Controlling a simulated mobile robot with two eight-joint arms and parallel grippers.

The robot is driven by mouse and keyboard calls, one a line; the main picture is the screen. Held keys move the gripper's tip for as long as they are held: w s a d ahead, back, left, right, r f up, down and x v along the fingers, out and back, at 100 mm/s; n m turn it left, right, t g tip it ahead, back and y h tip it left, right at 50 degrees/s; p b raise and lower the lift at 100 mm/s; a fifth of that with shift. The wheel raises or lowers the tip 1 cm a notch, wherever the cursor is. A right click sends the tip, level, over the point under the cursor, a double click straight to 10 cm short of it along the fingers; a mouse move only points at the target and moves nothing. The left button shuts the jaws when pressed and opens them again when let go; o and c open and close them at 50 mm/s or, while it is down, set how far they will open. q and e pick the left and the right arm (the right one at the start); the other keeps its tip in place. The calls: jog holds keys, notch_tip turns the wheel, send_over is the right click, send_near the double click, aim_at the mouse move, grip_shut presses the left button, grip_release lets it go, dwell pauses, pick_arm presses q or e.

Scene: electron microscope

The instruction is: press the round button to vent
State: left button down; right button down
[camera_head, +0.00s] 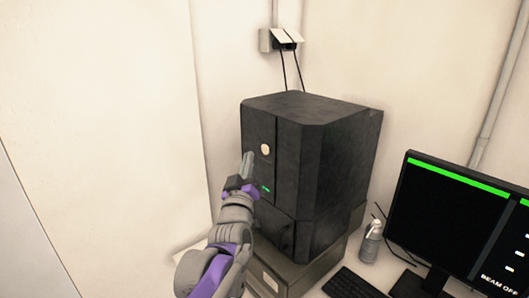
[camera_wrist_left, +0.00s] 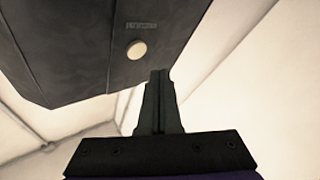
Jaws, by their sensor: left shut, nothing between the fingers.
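The round button (camera_head: 265,149) is a pale cream disc on the front face of the black microscope cabinet (camera_head: 340,160). In the left wrist view the button (camera_wrist_left: 137,50) shows just above and left of my fingertips, on the dark cabinet front (camera_wrist_left: 80,50). My left gripper (camera_head: 248,158) is shut and empty, with its fingertips pointing up, to the left of and slightly below the button in the head view. In the left wrist view the tips of my left gripper (camera_wrist_left: 159,73) look apart from the button. My right gripper is not in view.
A small green light (camera_head: 266,188) glows below the button. The cabinet stands on a grey base (camera_head: 318,270). A monitor (camera_head: 450,215) reading "BEAM OFF", a keyboard (camera_head: 352,284) and a bottle (camera_head: 371,241) are at the right. Bare wall lies left.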

pick_arm(q)
jog(key=shift+w+d, duration=0.7)
jog(key=shift+d, duration=0.25)
jog(key=shift+w+d, duration=0.1)
dwell(1.4)
jog(key=shift+w+d, duration=0.2)
jog(key=shift+w+d, duration=0.15)
jog(key=shift+d, duration=0.15)
dwell(0.7)
jog(key=shift+a, duration=0.1)
jog(key=shift+s+a+p, duration=0.35)
jog(key=shift+s+a, duration=0.1)
jog(key=shift+a, duration=0.1)
jog(key=s+a, duration=0.1)
jog(key=a, duration=0.1)
jog(key=s+a, duration=0.2)
jog(key=shift+p, duration=0.35)
